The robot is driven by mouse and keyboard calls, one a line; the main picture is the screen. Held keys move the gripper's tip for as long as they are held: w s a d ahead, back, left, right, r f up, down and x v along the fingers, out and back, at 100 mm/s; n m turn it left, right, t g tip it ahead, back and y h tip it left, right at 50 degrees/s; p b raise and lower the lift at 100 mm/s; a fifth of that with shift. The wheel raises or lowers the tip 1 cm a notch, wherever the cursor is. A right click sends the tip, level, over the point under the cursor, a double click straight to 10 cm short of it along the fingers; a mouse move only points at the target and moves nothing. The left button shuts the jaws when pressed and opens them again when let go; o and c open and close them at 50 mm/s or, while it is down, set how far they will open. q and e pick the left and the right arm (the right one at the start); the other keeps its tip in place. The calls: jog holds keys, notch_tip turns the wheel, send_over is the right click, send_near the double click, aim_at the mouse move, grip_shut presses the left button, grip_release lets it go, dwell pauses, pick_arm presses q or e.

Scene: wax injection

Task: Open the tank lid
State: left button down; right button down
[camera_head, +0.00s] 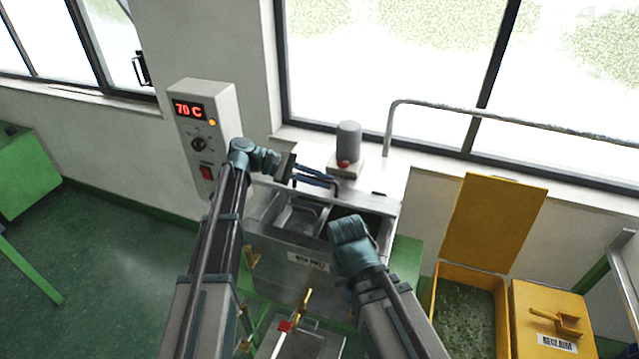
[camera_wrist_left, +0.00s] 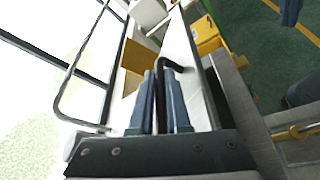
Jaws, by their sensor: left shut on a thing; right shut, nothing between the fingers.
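The steel wax tank (camera_head: 300,275) stands at the middle of the head view. Its top is uncovered, showing a metal compartment and a dark opening. A pale lid panel (camera_head: 380,182) appears raised behind the opening; its exact angle is hard to tell. My left gripper (camera_head: 317,181) is shut on the black lid handle (camera_head: 336,187). In the left wrist view the bent black handle (camera_wrist_left: 168,66) runs between the blue fingers (camera_wrist_left: 164,102). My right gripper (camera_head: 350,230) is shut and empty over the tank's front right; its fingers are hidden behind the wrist.
A control box (camera_head: 205,130) reading 70 C stands left of the tank. A grey cylinder (camera_head: 348,142) stands behind it, near a bent metal rail (camera_head: 450,108). An open yellow bin (camera_head: 490,220) and a closed RECLAIM bin (camera_head: 555,325) with a scoop are at right.

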pick_arm(q)
jog(key=shift+w+r, duration=0.1)
jog(key=shift+w, duration=0.05)
jog(key=c, duration=0.9)
grip_release()
jog(key=shift+r+p, duration=0.85)
notch_tip(320, 180, up, 2)
jog(key=shift+r+p, duration=0.1)
jog(key=shift+p, duration=0.95)
jog(key=s, duration=1)
jog(key=s+r+p, duration=0.1)
jog(key=s, duration=0.5)
jog(key=shift+d, duration=0.25)
